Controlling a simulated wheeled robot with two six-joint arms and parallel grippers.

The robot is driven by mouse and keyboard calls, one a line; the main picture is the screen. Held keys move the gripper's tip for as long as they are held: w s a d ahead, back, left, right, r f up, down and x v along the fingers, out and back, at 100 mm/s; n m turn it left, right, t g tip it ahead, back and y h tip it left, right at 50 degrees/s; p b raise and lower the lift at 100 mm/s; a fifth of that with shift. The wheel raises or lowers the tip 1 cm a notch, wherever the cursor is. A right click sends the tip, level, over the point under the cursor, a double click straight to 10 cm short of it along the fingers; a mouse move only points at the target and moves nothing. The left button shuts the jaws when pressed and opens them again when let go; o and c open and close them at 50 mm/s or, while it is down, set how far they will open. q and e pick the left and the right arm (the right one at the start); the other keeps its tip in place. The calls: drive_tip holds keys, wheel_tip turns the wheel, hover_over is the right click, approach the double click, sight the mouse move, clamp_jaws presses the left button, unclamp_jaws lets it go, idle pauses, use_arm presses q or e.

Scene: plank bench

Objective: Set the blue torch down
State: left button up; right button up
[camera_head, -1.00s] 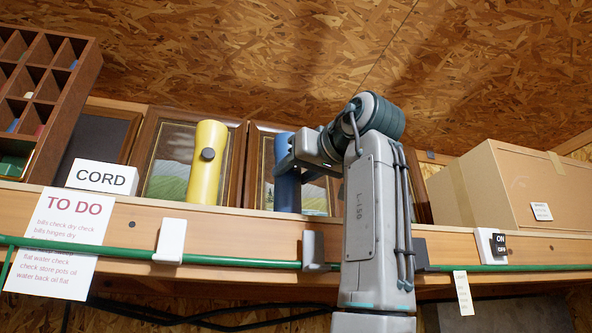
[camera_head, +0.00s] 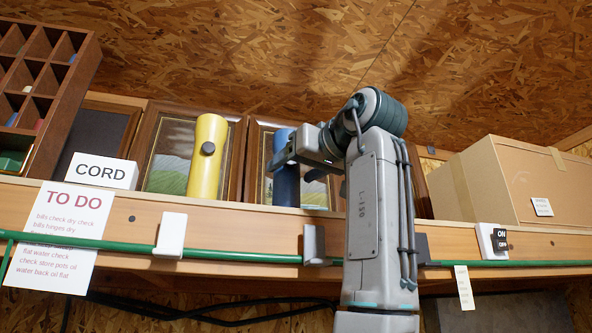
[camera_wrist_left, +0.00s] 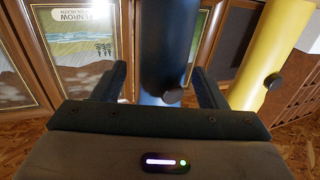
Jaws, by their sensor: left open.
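The blue torch (camera_head: 286,186) stands upright on the shelf in front of a framed picture. My left gripper (camera_head: 296,162) is open at the torch's upper part, with one finger in front of it and the other to its right. In the left wrist view the torch (camera_wrist_left: 168,45) rises between the two spread fingers of the gripper (camera_wrist_left: 160,85), with a gap visible on each side. The torch's lower part in the head view is clear of the fingers. My right gripper is not in view.
A yellow torch (camera_head: 207,160) stands to the left, beside a CORD sign (camera_head: 102,171). Framed pictures (camera_head: 170,155) lean behind. A cardboard box (camera_head: 515,185) is at the right. A green cord (camera_head: 230,256) runs along the shelf front through hooks.

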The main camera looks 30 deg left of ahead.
use_arm(q)
drive_tip(key=b+v, duration=0.3)
drive_tip(key=v, duration=0.8)
drive_tip(key=shift+s+d, duration=0.2)
drive_tip(key=shift+d, duration=0.15)
drive_tip(key=shift+w+f, duration=0.1)
